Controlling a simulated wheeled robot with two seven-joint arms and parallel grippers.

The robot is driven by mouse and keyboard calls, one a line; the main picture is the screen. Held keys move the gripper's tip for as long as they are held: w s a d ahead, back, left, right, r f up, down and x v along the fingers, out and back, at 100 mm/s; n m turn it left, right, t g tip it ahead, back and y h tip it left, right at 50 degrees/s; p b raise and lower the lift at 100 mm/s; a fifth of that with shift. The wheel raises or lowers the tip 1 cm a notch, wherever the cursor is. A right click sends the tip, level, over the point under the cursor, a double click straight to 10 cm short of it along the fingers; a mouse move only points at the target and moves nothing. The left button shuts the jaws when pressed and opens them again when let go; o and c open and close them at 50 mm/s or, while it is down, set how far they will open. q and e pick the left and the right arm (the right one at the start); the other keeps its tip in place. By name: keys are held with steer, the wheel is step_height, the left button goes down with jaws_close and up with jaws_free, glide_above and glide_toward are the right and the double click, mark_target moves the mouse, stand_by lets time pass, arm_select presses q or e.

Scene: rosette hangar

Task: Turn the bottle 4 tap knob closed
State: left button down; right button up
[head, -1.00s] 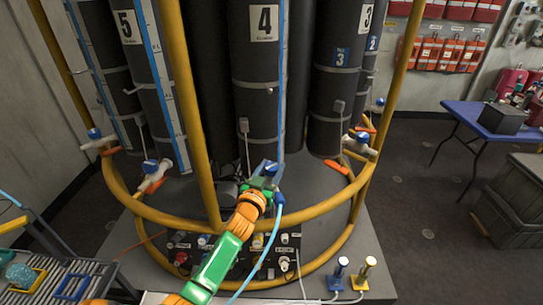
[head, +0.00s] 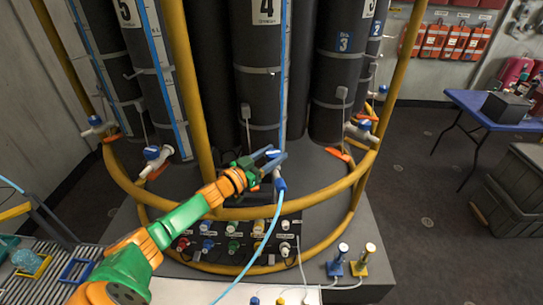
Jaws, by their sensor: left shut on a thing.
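Bottle 4 (head: 260,60) is the tall dark cylinder with the "4" label at the centre of the rosette. Its white tap (head: 278,178) sits low at its front, with a blue hose end below it. My left gripper (head: 269,156) reaches this tap from the lower left, above the yellow ring. Its jaws are shut on the tap knob, which they mostly hide. The knob's exact angle cannot be told. My right gripper is not in view.
A yellow ring rail (head: 290,206) and upright yellow posts (head: 197,90) surround the bottles. A light blue hose (head: 262,245) hangs from the tap past a panel of several coloured fittings (head: 235,245). A neighbouring tap (head: 156,155) stands to the left.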

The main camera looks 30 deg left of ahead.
mark_target(268, 159)
arm_select(q)
steer(key=shift+c, duration=2)
jaws_free()
steer(key=shift+o, duration=0.7)
steer(key=shift+w+f, duration=0.15)
steer(key=shift+w, duration=0.15)
steer(key=shift+s, duration=0.1)
steer(key=s, duration=0.4)
steer(key=s+a, duration=0.1)
steer(key=s, duration=0.2)
steer(key=shift+a, duration=0.1)
steer(key=shift+w, duration=0.1)
